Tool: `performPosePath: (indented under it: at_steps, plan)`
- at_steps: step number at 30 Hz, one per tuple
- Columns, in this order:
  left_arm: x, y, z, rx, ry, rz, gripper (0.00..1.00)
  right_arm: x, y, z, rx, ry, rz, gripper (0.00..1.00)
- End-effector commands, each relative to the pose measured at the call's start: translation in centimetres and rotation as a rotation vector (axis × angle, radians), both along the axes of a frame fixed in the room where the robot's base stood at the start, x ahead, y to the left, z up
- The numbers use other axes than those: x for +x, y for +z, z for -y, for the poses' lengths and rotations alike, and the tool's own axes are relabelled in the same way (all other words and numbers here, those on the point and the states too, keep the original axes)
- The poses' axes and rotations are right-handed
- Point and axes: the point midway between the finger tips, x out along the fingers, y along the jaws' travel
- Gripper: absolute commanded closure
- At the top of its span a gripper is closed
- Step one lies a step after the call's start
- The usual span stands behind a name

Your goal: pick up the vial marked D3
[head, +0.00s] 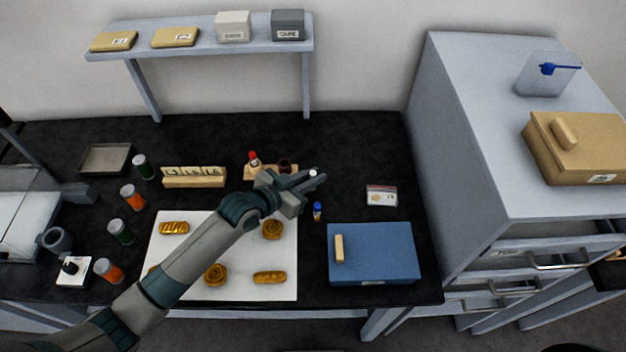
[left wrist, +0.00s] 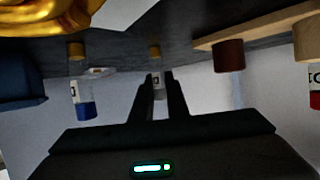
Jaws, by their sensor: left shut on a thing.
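My left gripper (head: 311,180) is shut on a small white-capped vial (head: 313,172), just right of the wooden rack. In the left wrist view, which is upside down, the fingers (left wrist: 165,95) close around this vial, whose yellowish lower end (left wrist: 155,51) shows beyond them. Its marking is too small to read, and I cannot tell whether it touches the table. A blue-capped vial (head: 317,211) stands apart, nearer the front; it also shows in the left wrist view (left wrist: 82,100). A red-capped vial (head: 253,159) and a dark vial (head: 284,165) are at the wooden rack (head: 249,174).
A white board (head: 190,285) with golden ornaments lies under my left arm. A blue box (head: 373,255) stands front right, a small bag (head: 381,195) behind it. Several capped jars (head: 131,197) stand left. A grey cabinet (head: 455,150) bounds the right; a shelf (head: 200,48) is behind.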

Motion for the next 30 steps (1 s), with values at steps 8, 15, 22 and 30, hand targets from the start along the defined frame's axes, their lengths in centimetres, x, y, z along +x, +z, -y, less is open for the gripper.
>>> performPosePath:
  at_steps: [8, 15, 22, 30]
  plan:
    - [0.0, 0.2, 0.0, 0.000, 0.000, 0.000, 1.00, 0.0, -0.1, 0.0, 0.000, 0.000, 0.000, 0.69]
    - [0.0, 1.9, 0.0, -0.001, -0.001, 0.005, 1.00, 0.0, -0.9, -0.1, 0.001, 0.000, 0.000, 0.69]
    - [-1.4, 4.9, 1.5, -0.006, -0.004, 0.001, 1.00, 0.0, -2.2, -0.4, 0.004, -0.001, -0.001, 0.69]
    - [-5.1, 8.2, 5.1, -0.006, -0.003, 0.002, 1.00, -0.1, -3.5, -0.6, 0.006, -0.001, 0.000, 0.69]
